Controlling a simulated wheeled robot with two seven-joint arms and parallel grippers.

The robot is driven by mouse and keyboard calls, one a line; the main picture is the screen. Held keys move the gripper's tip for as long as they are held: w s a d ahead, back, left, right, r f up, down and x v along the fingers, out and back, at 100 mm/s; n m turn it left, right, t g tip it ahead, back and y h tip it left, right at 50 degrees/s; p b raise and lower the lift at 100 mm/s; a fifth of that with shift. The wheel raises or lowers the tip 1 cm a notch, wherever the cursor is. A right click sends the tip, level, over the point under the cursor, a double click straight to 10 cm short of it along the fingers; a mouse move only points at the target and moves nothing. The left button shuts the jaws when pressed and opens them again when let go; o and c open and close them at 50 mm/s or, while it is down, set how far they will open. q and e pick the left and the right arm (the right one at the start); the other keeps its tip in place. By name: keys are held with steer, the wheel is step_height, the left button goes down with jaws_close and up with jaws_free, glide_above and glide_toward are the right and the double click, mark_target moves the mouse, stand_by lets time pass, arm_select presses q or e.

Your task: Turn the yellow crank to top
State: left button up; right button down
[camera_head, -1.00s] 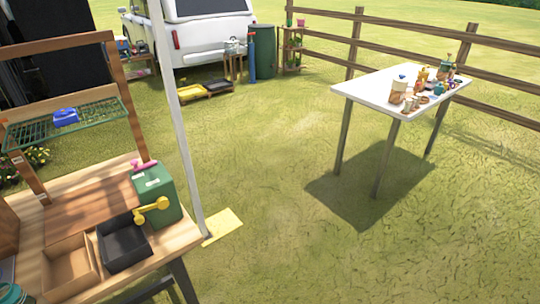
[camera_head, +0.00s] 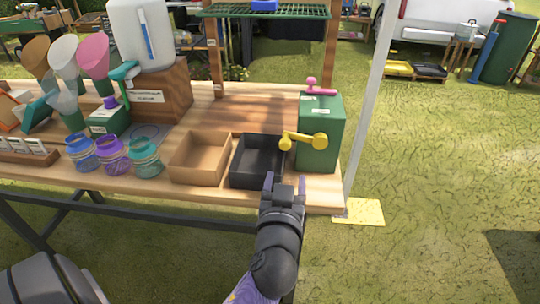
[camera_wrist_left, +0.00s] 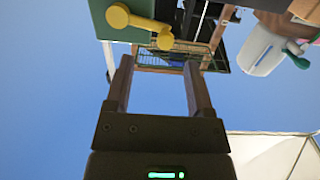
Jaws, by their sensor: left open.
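The yellow crank (camera_head: 303,139) is on the front of the green box (camera_head: 320,160) at the right end of the wooden table. Its bar lies roughly level, with a round end at each side, the left one over the black tray. My left gripper (camera_head: 285,180) is open and empty, in front of the table edge, below and a little left of the crank. In the left wrist view, the crank (camera_wrist_left: 140,24) shows beyond my open fingers (camera_wrist_left: 157,64), toward the upper left, apart from them. My right gripper is out of view.
A black tray (camera_head: 236,168) and a brown tray (camera_head: 182,178) stand left of the green box. A pink handle (camera_head: 320,91) is on the box top. A white pole (camera_head: 372,100) rises just right of the table. Several jars stand at left.

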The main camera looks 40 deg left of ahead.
mark_target(285, 148)
arm_select(q)
steer(key=shift+n+y, duration=0.3)
steer(key=shift+y, duration=0.1)
steer(key=x, duration=0.3)
steer(key=r+x, duration=0.1)
steer(key=x, duration=0.4)
steer(key=shift+w+a+r+b, duration=0.1)
steer(key=shift+a+r+b, duration=0.1)
steer(key=shift+a+b, duration=0.25)
steer(key=shift+w+a, duration=0.15)
steer(key=shift+w, duration=0.15)
steer(key=shift+w+a, duration=0.15)
steer(key=c, duration=0.7)
jaws_close()
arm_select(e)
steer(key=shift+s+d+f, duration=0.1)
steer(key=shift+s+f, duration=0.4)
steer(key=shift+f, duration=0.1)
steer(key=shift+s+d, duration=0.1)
